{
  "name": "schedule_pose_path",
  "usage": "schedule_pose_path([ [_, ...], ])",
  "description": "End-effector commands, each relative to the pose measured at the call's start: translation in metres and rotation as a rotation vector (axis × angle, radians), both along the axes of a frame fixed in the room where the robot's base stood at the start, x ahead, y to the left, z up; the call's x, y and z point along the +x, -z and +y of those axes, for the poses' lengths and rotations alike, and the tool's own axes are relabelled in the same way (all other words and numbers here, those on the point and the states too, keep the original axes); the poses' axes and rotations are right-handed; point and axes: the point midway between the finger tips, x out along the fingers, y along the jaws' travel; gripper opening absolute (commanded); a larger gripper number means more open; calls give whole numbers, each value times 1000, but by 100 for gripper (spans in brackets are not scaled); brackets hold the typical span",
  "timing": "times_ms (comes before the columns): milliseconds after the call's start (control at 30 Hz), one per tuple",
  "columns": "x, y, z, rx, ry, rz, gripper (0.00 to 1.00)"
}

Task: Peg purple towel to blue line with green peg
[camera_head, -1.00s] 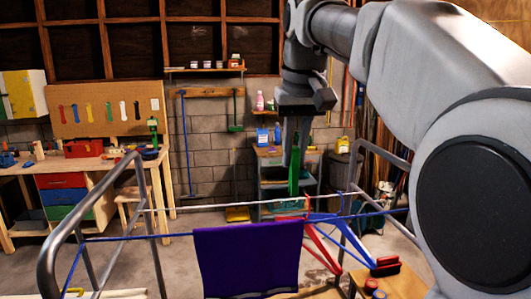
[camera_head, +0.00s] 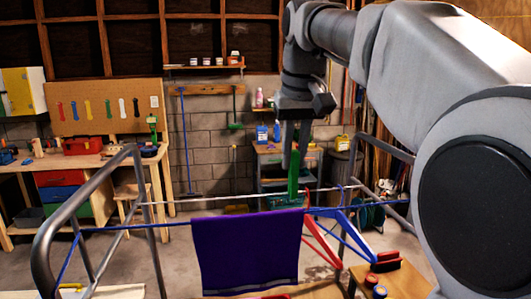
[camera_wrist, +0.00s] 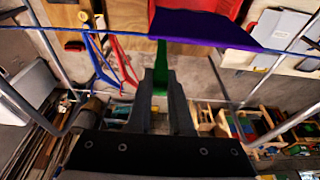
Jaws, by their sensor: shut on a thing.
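The purple towel (camera_head: 245,250) hangs draped over the blue line (camera_head: 140,227), between the metal side frames of a rack. It also shows in the wrist view (camera_wrist: 205,28), with the blue line (camera_wrist: 110,32) crossing near the top. My gripper (camera_head: 297,155) is shut on the green peg (camera_head: 293,182), which points down. In the head view the peg's lower end is just above the towel's top right corner. In the wrist view the peg (camera_wrist: 160,72) reaches up to near the towel's edge at the line. I cannot tell whether it touches.
A red hanger (camera_head: 320,240) and a blue hanger (camera_head: 352,235) hang right of the towel. A white line (camera_head: 220,197) runs behind. The rack's metal frame (camera_head: 45,255) stands at left. Red pegs (camera_head: 388,258) lie on a wooden surface at lower right.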

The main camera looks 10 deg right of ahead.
Motion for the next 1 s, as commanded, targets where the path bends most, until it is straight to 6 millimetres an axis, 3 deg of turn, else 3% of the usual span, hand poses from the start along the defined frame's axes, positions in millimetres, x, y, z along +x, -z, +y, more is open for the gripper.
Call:
schedule_pose_path([
  [1000, 0, 53, 0, 0, 0, 0, 0],
])
